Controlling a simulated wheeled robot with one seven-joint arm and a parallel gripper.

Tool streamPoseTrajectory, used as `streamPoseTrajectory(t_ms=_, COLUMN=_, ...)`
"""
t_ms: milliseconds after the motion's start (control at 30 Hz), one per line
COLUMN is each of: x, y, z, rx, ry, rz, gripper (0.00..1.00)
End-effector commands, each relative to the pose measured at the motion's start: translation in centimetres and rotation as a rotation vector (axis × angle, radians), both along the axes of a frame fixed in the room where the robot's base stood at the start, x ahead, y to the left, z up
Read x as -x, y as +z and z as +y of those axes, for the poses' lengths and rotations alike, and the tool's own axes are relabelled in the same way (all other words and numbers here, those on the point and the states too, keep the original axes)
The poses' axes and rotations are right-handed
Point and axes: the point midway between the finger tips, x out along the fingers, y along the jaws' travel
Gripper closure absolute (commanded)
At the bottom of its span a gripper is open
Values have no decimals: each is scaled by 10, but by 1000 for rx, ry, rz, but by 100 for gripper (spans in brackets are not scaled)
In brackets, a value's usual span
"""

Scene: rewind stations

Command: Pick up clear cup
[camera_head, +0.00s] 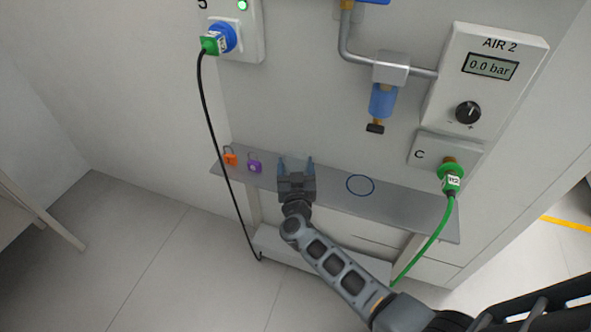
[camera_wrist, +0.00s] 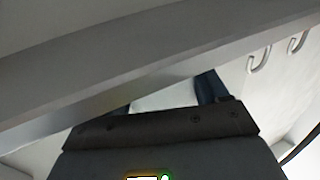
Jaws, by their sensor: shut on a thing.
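My gripper (camera_head: 296,162) is at the grey shelf (camera_head: 400,203), left of the blue ring mark, with its two fingers pointing toward the wall. The fingers stand apart and are shut on the clear cup (camera_head: 296,164), which is see-through and can hardly be made out between them. In the wrist view my gripper (camera_wrist: 165,95) shows a dark finger at right, with a pale area beside it. The cup's outline is not clear there, and I cannot tell whether it touches the shelf.
An orange padlock (camera_head: 230,158) and a purple padlock (camera_head: 254,166) are at the shelf's left. A blue ring mark (camera_head: 360,185) lies on a bare stretch. A black cable (camera_head: 212,120) and a green hose (camera_head: 432,240) hang past the shelf. A blue filter bowl (camera_head: 382,101) is above.

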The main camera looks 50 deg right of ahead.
Motion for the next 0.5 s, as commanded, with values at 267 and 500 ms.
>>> streamPoseTrajectory(t_ms=267, x=0, y=0, z=0, rx=0, ry=0, rz=0, gripper=56)
streamPoseTrajectory(t_ms=500, x=0, y=26, z=0, rx=0, ry=0, rz=-3, gripper=56)
